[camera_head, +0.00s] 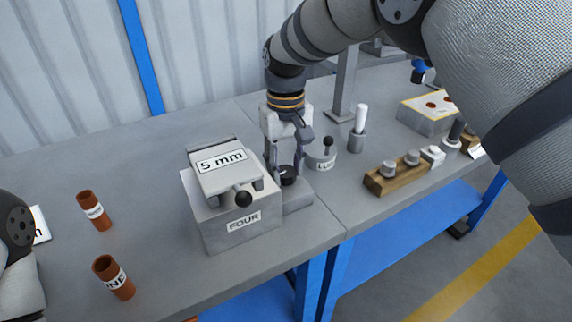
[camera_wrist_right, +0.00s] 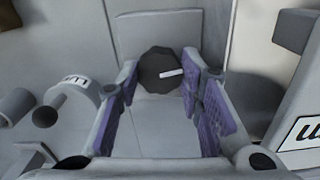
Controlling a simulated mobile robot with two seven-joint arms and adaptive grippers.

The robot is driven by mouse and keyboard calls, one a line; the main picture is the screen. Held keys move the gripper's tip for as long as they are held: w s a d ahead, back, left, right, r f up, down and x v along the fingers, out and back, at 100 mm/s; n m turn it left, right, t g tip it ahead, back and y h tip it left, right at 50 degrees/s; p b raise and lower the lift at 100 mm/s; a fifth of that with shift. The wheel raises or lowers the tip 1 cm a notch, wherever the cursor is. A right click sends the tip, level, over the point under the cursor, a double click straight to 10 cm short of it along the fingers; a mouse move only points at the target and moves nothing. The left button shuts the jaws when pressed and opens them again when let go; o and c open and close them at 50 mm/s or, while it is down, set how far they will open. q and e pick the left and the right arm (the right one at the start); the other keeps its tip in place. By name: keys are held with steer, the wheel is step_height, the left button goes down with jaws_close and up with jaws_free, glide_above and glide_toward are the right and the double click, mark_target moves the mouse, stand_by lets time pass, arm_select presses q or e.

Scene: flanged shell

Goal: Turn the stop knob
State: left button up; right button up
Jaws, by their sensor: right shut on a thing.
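The stop knob (camera_head: 288,178) is a dark, round knob on a grey block beside the box marked FOUR. In the right wrist view the knob (camera_wrist_right: 157,66) shows a white line pointing right and slightly up. My right gripper (camera_head: 285,166) reaches down from above and is shut on the knob. Its purple-padded fingers (camera_wrist_right: 160,82) stand on either side of the knob in the right wrist view. Part of my left arm shows at the left edge of the head view, but its gripper is out of frame.
The grey FOUR box (camera_head: 235,215) carries a 5 mm plate (camera_head: 221,165) and a black ball handle. A labelled round part with a lever (camera_head: 322,160) stands close right. The front edge is near.

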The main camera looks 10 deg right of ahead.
mark_target(286, 171)
steer(key=shift+m, duration=0.4)
steer(key=o, duration=0.9)
steer(key=shift+c, duration=0.2)
step_height(286, 171, up, 12)
